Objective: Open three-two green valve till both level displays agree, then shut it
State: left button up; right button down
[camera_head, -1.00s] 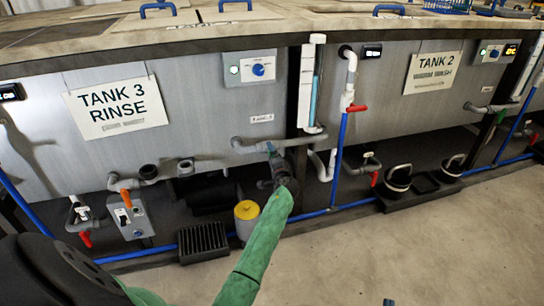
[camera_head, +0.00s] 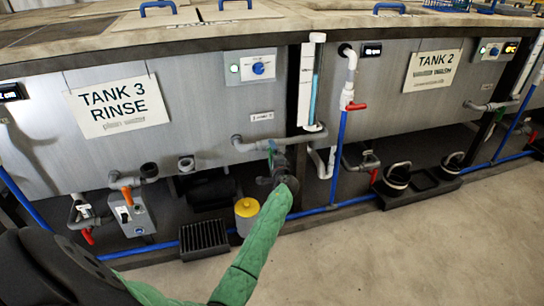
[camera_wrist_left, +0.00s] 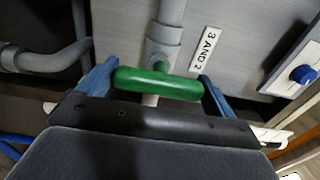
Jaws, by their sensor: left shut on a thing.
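The green valve's handle (camera_wrist_left: 160,83) lies crosswise to the grey pipe (camera_wrist_left: 165,45) in the left wrist view, beside a "3 AND 2" label (camera_wrist_left: 206,48). My left gripper (camera_wrist_left: 158,86) has its blue fingers at the two ends of the handle and is shut on it. In the head view my gripper (camera_head: 277,160) mostly hides the valve. The Tank 3 level display (camera_head: 12,92) is at the left edge and the Tank 2 level display (camera_head: 372,50) is right of centre; both are too small to read. My right gripper is not in view.
A sight tube (camera_head: 311,85) stands between the tanks. A red-handled tap (camera_head: 355,106) on a blue pipe is right of it. A yellow-lidded container (camera_head: 246,208) and a black grate (camera_head: 204,239) sit below the valve. The floor at right is clear.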

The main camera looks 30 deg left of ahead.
pick_arm(q)
jog(key=shift+f, duration=0.1)
jog(key=o, duration=0.7)
jog(key=shift+d, duration=0.1)
jog(key=shift+s+d, duration=0.2)
jog(key=v, duration=0.7)
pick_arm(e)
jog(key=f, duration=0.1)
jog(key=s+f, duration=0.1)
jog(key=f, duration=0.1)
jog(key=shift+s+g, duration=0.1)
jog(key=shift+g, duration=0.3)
pick_arm(q)
jog(key=shift+s+d, duration=0.1)
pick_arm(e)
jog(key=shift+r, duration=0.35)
